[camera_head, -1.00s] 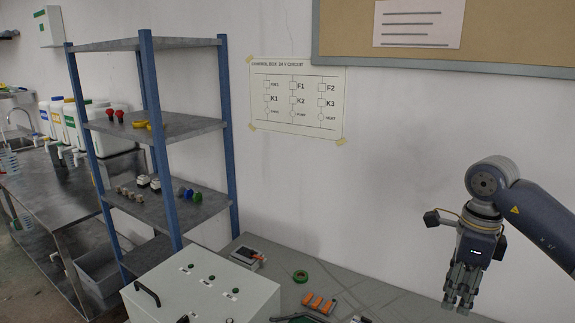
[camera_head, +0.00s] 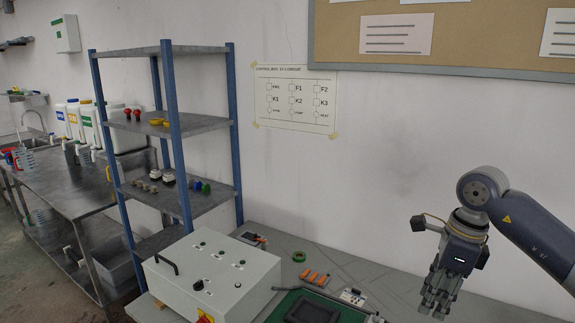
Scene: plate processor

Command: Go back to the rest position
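My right gripper (camera_head: 436,303) hangs at the right of the head view, fingers pointing down over the grey bench (camera_head: 385,285). Its fingers look close together, but the small, dark view does not show whether they are fully shut. I see nothing held in it. My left gripper is outside the view. A white control box (camera_head: 215,270) with a black handle and several buttons stands at the bottom centre, left of my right gripper.
Behind the box stands a blue-post shelf (camera_head: 176,125) with small parts. Orange-handled tools (camera_head: 316,278), a green tape ring (camera_head: 299,256) and a green mat (camera_head: 275,313) with a dark tray lie on the bench. A steel sink table (camera_head: 75,190) stands at left.

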